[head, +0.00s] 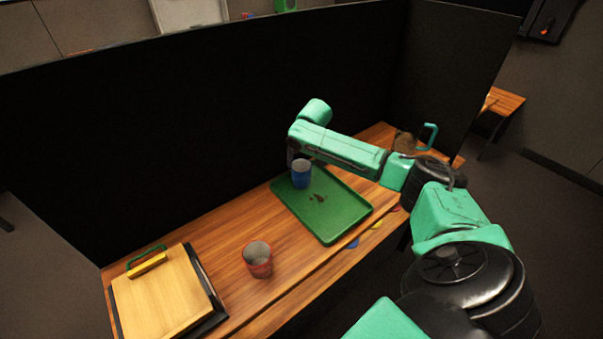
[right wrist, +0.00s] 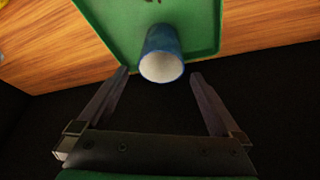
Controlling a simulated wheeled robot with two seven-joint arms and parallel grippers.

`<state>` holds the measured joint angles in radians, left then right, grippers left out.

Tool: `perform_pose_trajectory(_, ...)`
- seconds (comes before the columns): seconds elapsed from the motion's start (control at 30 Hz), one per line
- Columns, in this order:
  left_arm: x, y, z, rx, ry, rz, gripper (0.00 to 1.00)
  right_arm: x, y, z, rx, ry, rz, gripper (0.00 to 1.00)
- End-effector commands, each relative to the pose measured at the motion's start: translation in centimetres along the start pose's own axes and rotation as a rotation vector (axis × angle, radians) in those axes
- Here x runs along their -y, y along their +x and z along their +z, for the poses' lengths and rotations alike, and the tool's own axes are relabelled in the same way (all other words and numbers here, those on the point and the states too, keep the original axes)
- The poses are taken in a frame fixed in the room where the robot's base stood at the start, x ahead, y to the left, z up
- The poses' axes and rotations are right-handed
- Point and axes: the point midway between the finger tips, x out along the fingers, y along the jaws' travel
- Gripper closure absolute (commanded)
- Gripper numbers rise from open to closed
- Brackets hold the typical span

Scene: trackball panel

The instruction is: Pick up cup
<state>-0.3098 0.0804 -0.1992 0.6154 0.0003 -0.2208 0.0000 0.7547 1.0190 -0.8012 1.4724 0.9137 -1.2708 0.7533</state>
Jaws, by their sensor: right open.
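A blue cup (head: 301,173) stands upright at the back left corner of a green tray (head: 345,227) on the wooden table. A red cup (head: 257,259) stands on the bare wood to the left of the tray. My right gripper is behind the blue cup in the head view, mostly hidden by its own arm. In the right wrist view my right gripper (right wrist: 158,78) is open, with a finger on either side of the blue cup's (right wrist: 162,56) pale opening. The cup is just ahead of the fingertips, and the jaws are empty. My left gripper is not in view.
A black partition (head: 200,120) rises along the table's back edge. A brown object (head: 404,142) and a teal handle (head: 430,134) are at the far right end.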

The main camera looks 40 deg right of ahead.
Motion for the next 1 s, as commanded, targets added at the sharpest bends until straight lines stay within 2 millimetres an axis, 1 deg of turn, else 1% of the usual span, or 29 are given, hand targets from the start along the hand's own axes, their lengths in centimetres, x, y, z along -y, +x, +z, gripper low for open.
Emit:
perform_pose_trajectory(0.07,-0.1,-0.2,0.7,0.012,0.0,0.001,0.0,0.1,0.9,-0.1,-0.001,-0.001,-0.001,0.0)
perform_pose_trajectory(0.17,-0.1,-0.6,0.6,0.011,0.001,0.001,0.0,0.0,2.1,0.0,0.001,0.0,0.0,0.0)
perform_pose_trajectory(0.27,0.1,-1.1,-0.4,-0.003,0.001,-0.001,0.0,-0.1,4.0,-0.1,0.001,-0.001,0.001,0.0)
perform_pose_trajectory(0.3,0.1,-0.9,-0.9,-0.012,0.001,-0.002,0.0,-0.1,4.9,0.0,0.0,-0.001,-0.001,0.0)
perform_pose_trajectory(0.4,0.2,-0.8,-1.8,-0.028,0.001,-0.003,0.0,-0.1,6.2,0.0,0.0,-0.002,0.0,0.0)
perform_pose_trajectory(0.5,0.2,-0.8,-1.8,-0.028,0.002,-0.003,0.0,-0.1,6.5,0.1,-0.001,-0.003,0.0,0.0)
perform_pose_trajectory(0.63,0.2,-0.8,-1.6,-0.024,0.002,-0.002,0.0,-0.1,6.5,0.1,-0.001,-0.003,0.0,0.0)
perform_pose_trajectory(0.67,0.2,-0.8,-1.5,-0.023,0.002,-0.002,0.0,-0.1,6.5,0.1,-0.001,-0.003,0.0,0.08)
perform_pose_trajectory(0.7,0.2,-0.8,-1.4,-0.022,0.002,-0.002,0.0,-0.1,6.5,0.1,-0.001,-0.003,0.0,0.23)
perform_pose_trajectory(0.77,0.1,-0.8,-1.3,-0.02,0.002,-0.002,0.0,-0.1,6.5,0.1,-0.001,-0.003,0.0,0.46)
perform_pose_trajectory(0.8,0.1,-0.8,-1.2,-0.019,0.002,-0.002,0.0,-0.1,6.4,0.1,-0.001,-0.003,0.0,0.61)
perform_pose_trajectory(0.83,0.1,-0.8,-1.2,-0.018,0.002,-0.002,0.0,-0.1,6.4,0.1,0.0,-0.003,0.0,0.73)
perform_pose_trajectory(1.0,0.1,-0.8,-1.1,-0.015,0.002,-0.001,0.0,-0.1,6.4,0.0,-0.001,-0.003,0.0,0.73)
